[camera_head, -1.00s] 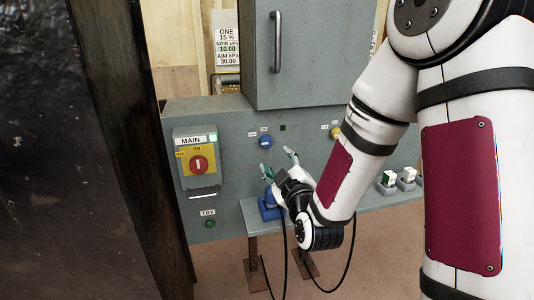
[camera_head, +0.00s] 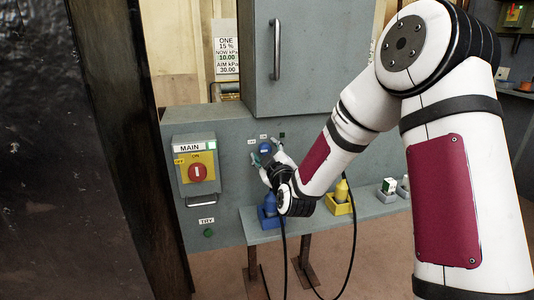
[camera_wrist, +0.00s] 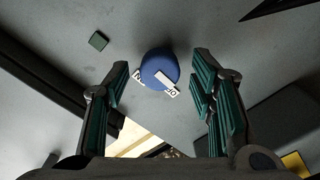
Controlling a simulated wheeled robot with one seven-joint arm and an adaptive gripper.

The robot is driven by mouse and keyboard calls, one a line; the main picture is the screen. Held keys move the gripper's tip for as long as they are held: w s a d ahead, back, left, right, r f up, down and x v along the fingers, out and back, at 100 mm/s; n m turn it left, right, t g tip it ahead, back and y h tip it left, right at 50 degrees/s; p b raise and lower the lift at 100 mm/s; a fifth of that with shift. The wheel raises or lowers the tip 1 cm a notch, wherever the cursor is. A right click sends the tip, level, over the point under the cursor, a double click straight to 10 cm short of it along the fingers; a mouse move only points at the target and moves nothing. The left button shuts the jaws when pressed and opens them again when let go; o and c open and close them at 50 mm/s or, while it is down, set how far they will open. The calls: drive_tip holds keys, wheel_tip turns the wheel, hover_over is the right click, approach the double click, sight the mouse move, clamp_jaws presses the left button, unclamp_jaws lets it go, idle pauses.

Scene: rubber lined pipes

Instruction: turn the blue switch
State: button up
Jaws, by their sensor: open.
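The blue switch (camera_head: 265,149) is a round knob on the grey panel, with small white labels above it. In the wrist view the blue switch (camera_wrist: 159,69) sits between and beyond my fingertips, and white labels partly overlap its lower edge. My gripper (camera_head: 267,157) is in front of the panel at the knob. In the wrist view my gripper (camera_wrist: 160,75) is open, with one teal-padded finger on either side of the knob. I cannot tell whether either finger touches it.
A MAIN box with a red switch (camera_head: 201,172) is on the panel at left. A grey cabinet (camera_head: 310,60) stands above. A shelf below holds a blue bottle in a blue tray (camera_head: 262,220) and a yellow bottle (camera_head: 342,190). A dark square button (camera_wrist: 98,41) is near the knob.

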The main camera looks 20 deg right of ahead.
drive_tip(key=c, duration=1.1)
drive_tip(key=shift+c, duration=0.2)
drive_tip(key=shift+m+b, duration=0.3)
drive_tip(key=m+b, duration=0.2)
drive_tip(key=m, duration=0.1)
drive_tip(key=shift+f, duration=0.1)
drive_tip(key=m+b, duration=0.4)
drive_tip(key=m, duration=0.1)
drive_tip(key=m+b, duration=0.2)
drive_tip(key=m, duration=0.2)
drive_tip(key=shift+m+b, duration=0.4)
drive_tip(key=shift+d+m+b, duration=0.1)
drive_tip(key=shift+m+b, duration=1.1)
drive_tip(key=shift+m, duration=1)
drive_tip(key=o, duration=1.1)
